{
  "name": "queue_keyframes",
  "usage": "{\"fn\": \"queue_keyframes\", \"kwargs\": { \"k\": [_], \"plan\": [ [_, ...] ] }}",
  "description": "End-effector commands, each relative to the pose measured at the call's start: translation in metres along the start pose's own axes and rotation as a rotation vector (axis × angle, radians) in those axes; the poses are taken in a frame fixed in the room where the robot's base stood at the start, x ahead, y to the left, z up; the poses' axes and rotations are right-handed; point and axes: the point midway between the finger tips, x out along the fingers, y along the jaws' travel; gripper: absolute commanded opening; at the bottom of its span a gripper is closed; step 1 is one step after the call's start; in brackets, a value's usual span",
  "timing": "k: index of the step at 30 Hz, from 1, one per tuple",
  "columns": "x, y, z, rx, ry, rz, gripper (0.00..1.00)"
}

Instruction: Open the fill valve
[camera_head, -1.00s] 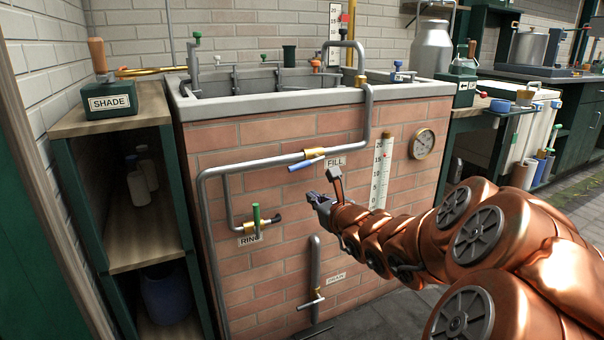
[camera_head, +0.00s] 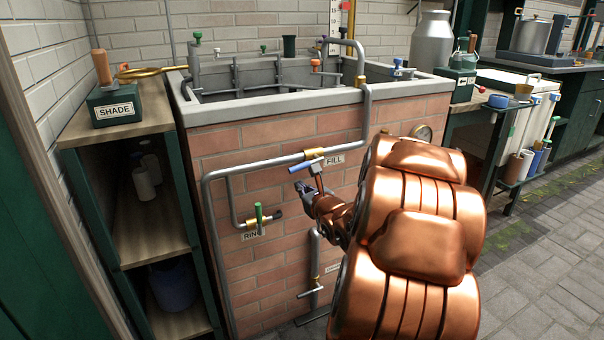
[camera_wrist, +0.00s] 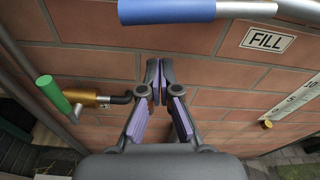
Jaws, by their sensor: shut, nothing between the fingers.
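The fill valve has a brass body (camera_head: 314,154) on the grey pipe along the brick tank's front. Its blue lever handle (camera_head: 299,167) sticks out to the left, beside the FILL label (camera_head: 333,160). In the wrist view the blue handle (camera_wrist: 166,10) lies across the top, with the FILL label (camera_wrist: 267,39) to its right. My gripper (camera_head: 302,187) is just below the handle in the head view. In the wrist view my gripper (camera_wrist: 157,66) is shut and empty, its fingertips pointing at the brick wall below the blue handle, apart from it in the picture.
A green-handled RING valve (camera_head: 259,215) sits lower left of my gripper, and also shows in the wrist view (camera_wrist: 52,94). A T-handled drain valve (camera_head: 313,291) is below. A shelf with a SHADE box (camera_head: 114,105) stands left. The paved floor is clear at right.

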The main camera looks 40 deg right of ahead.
Motion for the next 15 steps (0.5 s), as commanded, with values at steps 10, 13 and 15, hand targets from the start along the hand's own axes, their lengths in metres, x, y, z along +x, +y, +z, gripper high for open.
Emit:
{"fn": "queue_keyframes", "kwargs": {
  "k": [10,13,15],
  "plan": [
    [-0.009,0.0,0.025,-0.006,-0.003,0.0,0.0],
    [-0.011,0.0,0.031,-0.004,-0.002,0.0,0.0],
    [-0.012,0.0,0.034,-0.003,-0.002,0.0,0.0]
  ]
}}
